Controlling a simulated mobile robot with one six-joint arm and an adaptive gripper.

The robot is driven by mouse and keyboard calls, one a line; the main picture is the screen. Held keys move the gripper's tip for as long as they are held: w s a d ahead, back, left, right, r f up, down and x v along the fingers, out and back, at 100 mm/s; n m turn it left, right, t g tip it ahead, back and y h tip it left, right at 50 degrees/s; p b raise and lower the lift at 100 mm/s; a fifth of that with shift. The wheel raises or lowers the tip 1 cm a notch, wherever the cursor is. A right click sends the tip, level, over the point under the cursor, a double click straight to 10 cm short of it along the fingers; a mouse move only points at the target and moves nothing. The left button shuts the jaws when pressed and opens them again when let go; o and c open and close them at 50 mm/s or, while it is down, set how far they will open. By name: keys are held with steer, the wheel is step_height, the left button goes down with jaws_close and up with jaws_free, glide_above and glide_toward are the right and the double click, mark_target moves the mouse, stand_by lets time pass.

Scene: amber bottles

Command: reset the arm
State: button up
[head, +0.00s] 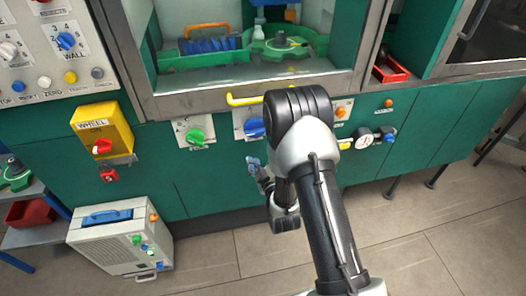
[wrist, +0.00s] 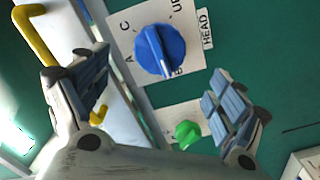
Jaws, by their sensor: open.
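My gripper (head: 257,173) is in front of the green cabinet front in the head view, partly hidden behind my own bent arm. In the wrist view its two blue-padded fingers (wrist: 160,103) stand wide apart with nothing between them in their grip. Beyond the fingers, a blue knob (wrist: 160,52) sits on a white plate marked HEAD, and a green knob (wrist: 187,133) sits on another plate. My gripper looks apart from both knobs.
A yellow handle (head: 245,98) sticks out below the cabinet opening. A yellow WHEEL box (head: 104,130) is on the left of the panel. A grey case (head: 120,237) stands on the floor at lower left. A red bin (head: 391,70) sits at right. Floor at lower right is clear.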

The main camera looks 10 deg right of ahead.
steer(key=shift+s, duration=0.4)
steer(key=s+r+m+g, duration=0.4)
steer(key=r+m+g, duration=0.2)
steer(key=r, duration=0.9)
steer(key=s+r+m+g, duration=0.2)
steer(key=s+g, duration=0.1)
steer(key=s, duration=1.2)
steer(key=s+r+m+g, duration=0.3)
steer(key=s+g, duration=0.1)
steer(key=s, duration=1.2)
steer(key=shift+r+m, duration=0.2)
steer(key=shift+m, duration=0.1)
